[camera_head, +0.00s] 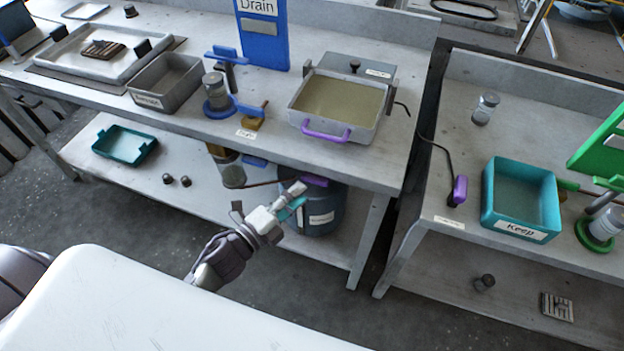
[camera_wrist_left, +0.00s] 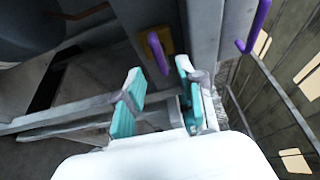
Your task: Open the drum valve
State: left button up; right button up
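A dark blue-grey drum (camera_head: 322,214) with a white label stands on the lower shelf under the middle bench, with a purple part (camera_head: 314,181) at its top. My left gripper (camera_head: 298,196) is in front of the drum and hides part of it. In the left wrist view my left gripper (camera_wrist_left: 160,66) is open, its teal fingers apart. A purple lever (camera_wrist_left: 157,52) on a yellow base (camera_wrist_left: 149,42) shows between the fingertips in the picture; no contact is visible, and the depth between them is unclear. My right gripper is not in view.
A bench leg (camera_head: 368,240) stands right of the drum. Above, a metal basin (camera_head: 338,104) with a purple handle (camera_head: 326,133) sits near the bench edge. A jar (camera_head: 231,170) hangs or stands below the bench, left of the drum. A teal bin (camera_head: 521,200) is on the right bench.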

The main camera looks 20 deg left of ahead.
aim_at(312, 183)
pick_arm(q)
jog(key=x, duration=0.5)
jog(key=shift+w, duration=0.15)
jog(key=c, duration=0.7)
grip_shut()
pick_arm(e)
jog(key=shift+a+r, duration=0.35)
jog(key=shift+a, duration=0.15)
